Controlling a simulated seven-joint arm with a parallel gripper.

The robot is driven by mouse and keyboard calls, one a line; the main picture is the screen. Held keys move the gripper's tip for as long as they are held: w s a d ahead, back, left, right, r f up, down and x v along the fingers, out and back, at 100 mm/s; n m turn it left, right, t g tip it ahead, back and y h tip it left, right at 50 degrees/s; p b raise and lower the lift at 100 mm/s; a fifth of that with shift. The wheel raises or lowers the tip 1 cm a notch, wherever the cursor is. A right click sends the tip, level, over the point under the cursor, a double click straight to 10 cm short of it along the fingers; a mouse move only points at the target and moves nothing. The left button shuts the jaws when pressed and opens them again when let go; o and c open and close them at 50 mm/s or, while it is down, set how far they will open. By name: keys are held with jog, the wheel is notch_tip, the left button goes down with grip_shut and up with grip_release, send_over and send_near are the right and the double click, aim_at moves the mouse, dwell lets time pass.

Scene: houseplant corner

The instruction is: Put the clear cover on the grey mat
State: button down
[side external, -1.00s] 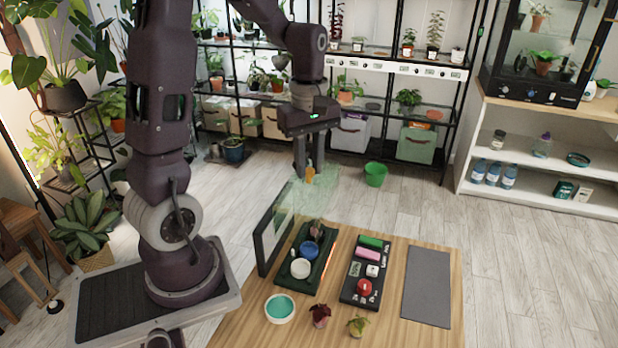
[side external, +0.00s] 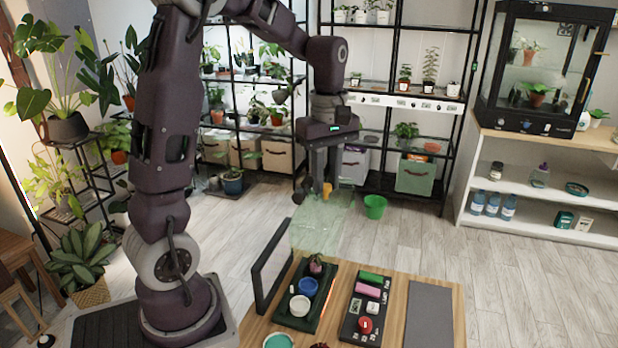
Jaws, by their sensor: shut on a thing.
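My gripper (side external: 326,188) is shut on the yellow-orange knob of the clear cover (side external: 322,225). The cover is a see-through, faintly green box, and the floor shows through it. It hangs roughly upright beyond the far edge of the wooden table, above the dark tray in the picture. Its lower edges are faint, so its exact height is hard to tell. The grey mat (side external: 429,315) lies flat at the right side of the table, bare where it shows. Its near end is cut off by the picture edge. The cover is apart from the mat, to its upper left.
A dark tray (side external: 322,312) holds a blue pot, a white pot and a small plant. A black panel (side external: 272,268) stands upright at its left. A black organizer (side external: 350,325) with a green block, a pink block and a red object lies between tray and mat.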

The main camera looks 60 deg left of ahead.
jog(key=w+d+f, duration=0.6)
jog(key=w+d, duration=0.3)
jog(key=d, duration=0.1)
jog(key=w+d+f, duration=0.5)
jog(key=w+d, duration=0.4)
notch_tip(320, 180, down, 8)
jog(key=shift+d+r, duration=0.15)
jog(key=c, duration=1.1)
grip_release()
jog(key=shift+c, duration=0.2)
jog(key=shift+o, duration=0.4)
jog(key=o, duration=0.4)
